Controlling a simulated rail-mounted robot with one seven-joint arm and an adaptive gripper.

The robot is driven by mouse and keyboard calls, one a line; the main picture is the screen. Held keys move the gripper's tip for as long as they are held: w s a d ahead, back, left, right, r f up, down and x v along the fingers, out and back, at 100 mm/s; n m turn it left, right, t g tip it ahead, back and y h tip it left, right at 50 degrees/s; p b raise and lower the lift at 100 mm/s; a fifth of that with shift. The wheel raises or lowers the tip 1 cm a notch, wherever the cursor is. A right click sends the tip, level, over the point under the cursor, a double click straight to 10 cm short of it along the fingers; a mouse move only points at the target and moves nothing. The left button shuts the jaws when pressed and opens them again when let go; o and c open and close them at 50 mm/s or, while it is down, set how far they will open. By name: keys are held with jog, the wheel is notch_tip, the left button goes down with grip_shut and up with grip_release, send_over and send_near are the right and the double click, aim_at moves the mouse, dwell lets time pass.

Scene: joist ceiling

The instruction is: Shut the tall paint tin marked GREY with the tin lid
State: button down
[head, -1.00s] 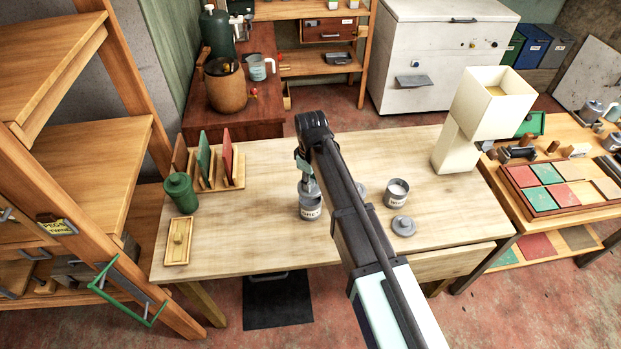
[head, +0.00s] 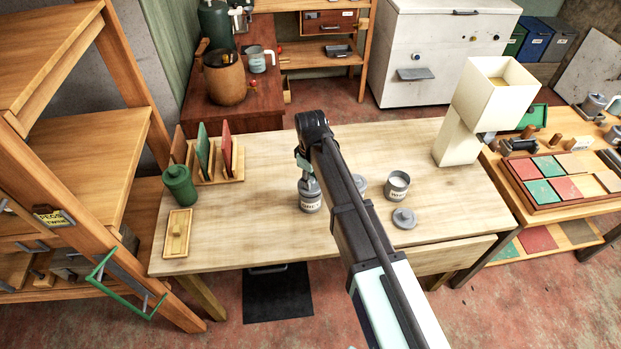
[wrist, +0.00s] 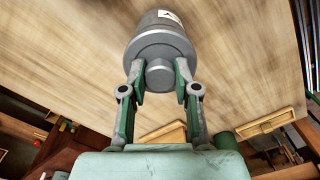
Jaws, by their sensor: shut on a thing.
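A grey paint tin (head: 311,204) stands on the wooden table, left of my arm in the head view. Its label is too small to read surely. My gripper (wrist: 160,72) is shut on the knob of a grey round lid (wrist: 160,49). In the wrist view the lid lies in line with the tin (wrist: 158,22), whose label is cut off. The lid is at the tin's mouth, but I cannot tell whether it is fully seated. In the head view my gripper (head: 306,172) is directly above the tin.
An open tin (head: 397,187) and a loose grey lid (head: 404,218) are right of my arm. Another grey piece (head: 361,184) is partly hidden behind my arm. A green canister (head: 180,186), a board rack (head: 220,172) and a small wooden tray (head: 177,235) stand left.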

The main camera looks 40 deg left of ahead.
jog(key=shift+f+b, duration=0.45)
jog(key=shift+f, duration=0.5)
dwell(0.4)
jog(key=shift+f, duration=0.15)
jog(key=c, duration=0.8)
grip_release()
jog(key=shift+o, duration=0.2)
